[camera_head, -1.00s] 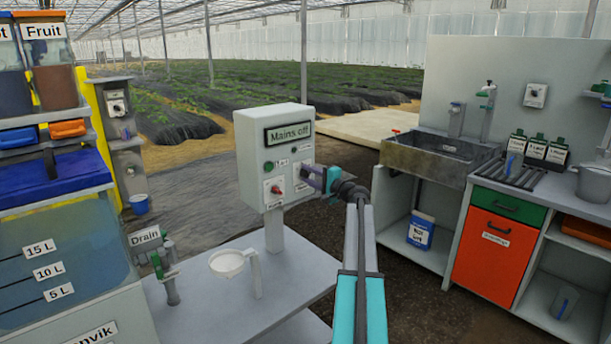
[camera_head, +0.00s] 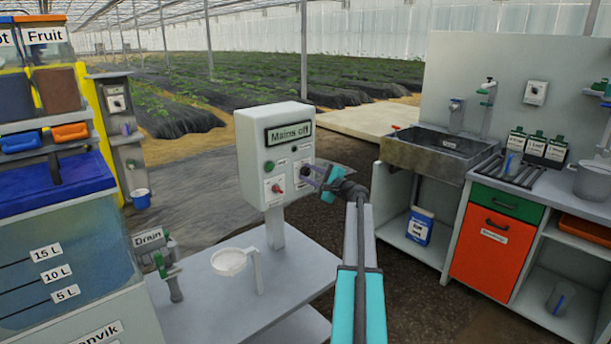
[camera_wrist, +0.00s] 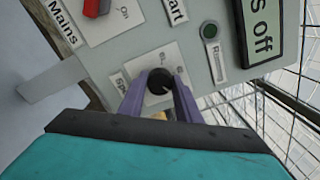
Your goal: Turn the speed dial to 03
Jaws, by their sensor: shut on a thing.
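The speed dial (camera_wrist: 158,83) is a round black knob on a pale plate, labelled in part "Sp", on the grey control box (camera_head: 262,195). My gripper (camera_wrist: 160,95) has its two purple fingers on either side of the knob and is shut on it in the wrist view. In the head view my gripper (camera_head: 316,176) reaches the right side of the box's front. The dial's number marks are too small and partly covered to read. The box display (camera_head: 289,133) reads "Mains off".
A red mains switch (camera_head: 276,188) sits left of the dial, with a green start button (camera_head: 269,167) above it.

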